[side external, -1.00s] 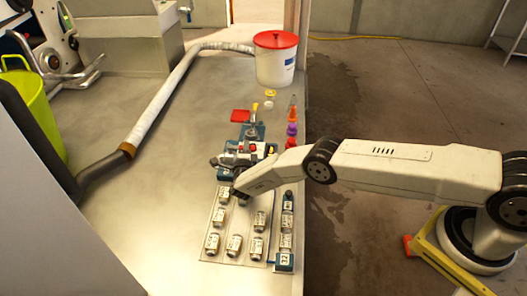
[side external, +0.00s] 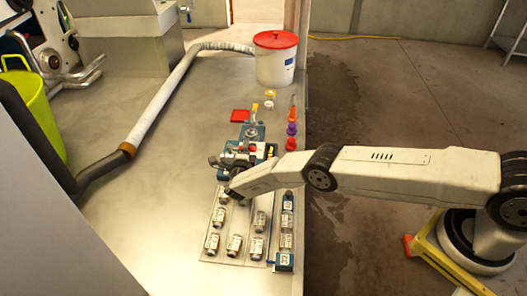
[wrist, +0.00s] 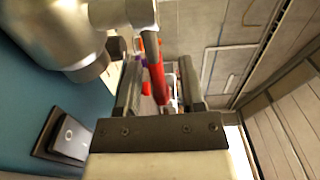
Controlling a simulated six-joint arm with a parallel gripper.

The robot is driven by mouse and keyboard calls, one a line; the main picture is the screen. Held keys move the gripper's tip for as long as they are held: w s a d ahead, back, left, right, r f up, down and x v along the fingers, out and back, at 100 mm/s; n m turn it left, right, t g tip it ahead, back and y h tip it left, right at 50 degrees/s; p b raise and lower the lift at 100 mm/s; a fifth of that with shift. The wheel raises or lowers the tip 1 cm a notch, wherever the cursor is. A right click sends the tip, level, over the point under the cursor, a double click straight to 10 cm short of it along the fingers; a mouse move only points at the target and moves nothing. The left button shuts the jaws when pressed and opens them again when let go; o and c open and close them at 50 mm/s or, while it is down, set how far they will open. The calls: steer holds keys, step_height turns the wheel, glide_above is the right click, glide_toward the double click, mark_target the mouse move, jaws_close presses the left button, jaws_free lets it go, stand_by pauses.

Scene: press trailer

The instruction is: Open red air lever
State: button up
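The red lever (wrist: 157,82) is in the wrist view, hanging from a grey metal rod between the two fingers of my gripper (wrist: 158,88). The fingers are apart, with a gap visible on each side of the lever, so the gripper looks open around it. A large silver metal body (wrist: 75,35) is at the upper left of that view. In the side view, my gripper (side external: 230,188) is at the front of the small press (side external: 240,155) on the metal table. My arm hides part of the press there, and I cannot pick out the lever for certain.
Small coloured parts (side external: 292,129) and a red-lidded white bucket (side external: 275,65) are behind.

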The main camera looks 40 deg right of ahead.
steer(key=shift+s+a, duration=0.15)
steer(key=shift+v, duration=3.7)
steer(key=w+r+n+t+y, duration=0.1)
steer(key=w+r+n+y, duration=0.55)
steer(key=r, duration=0.25)
steer(key=s+d+r+n+g+y, duration=0.15)
steer(key=s+r+n+y, duration=0.3)
steer(key=r+n, duration=0.45)
steer(key=s+d+r+n+g, duration=0.1)
steer(key=s+d+n+g, duration=0.1)
steer(key=s, duration=0.8)
steer(key=s+d+r+n+g+y, duration=0.1)
steer(key=s+d+r+n+g, duration=0.1)
steer(key=s, duration=0.9)
steer(key=s+d+r+n+g+y, duration=0.1)
steer(key=s+d+r+n+g, duration=0.1)
steer(key=s+d+n+g, duration=0.2)
steer(key=s+n+g, duration=0.1)
steer(key=s+n, duration=0.2)
steer(key=s, duration=0.4)
steer(key=shift+r+n, duration=0.25)
steer(key=shift+n, duration=0.1)
